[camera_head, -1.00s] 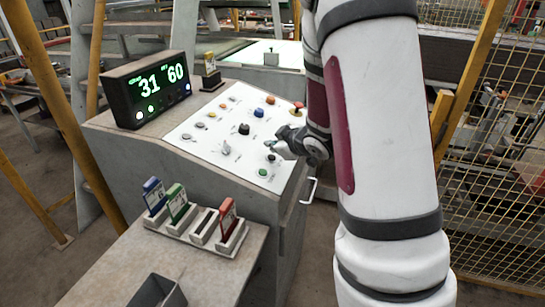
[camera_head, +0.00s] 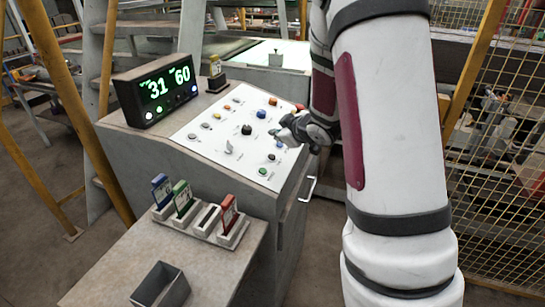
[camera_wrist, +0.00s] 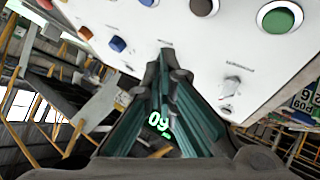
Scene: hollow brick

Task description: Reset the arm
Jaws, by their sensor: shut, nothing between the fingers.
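My gripper (camera_head: 286,138) is at the right side of the sloped white control panel (camera_head: 205,152), close to its buttons and knobs. In the wrist view my gripper (camera_wrist: 163,62) shows its two fingers together, with nothing held. The panel (camera_wrist: 195,60) lies ahead of the fingers, with a green button (camera_wrist: 279,18) at the upper right and a blue button (camera_wrist: 117,44) at the left. I cannot tell whether the fingertips touch the panel. My white arm fills the right part of the head view.
A display (camera_head: 158,90) reading 31 and 60 stands on the console's left. In front, a holder (camera_head: 228,238) carries blue, green and red cards beside an open grey box (camera_head: 160,287) on a ledge. A yellow mesh fence (camera_head: 500,190) is at the right; a metal handle (camera_head: 308,188) sticks out from the console.

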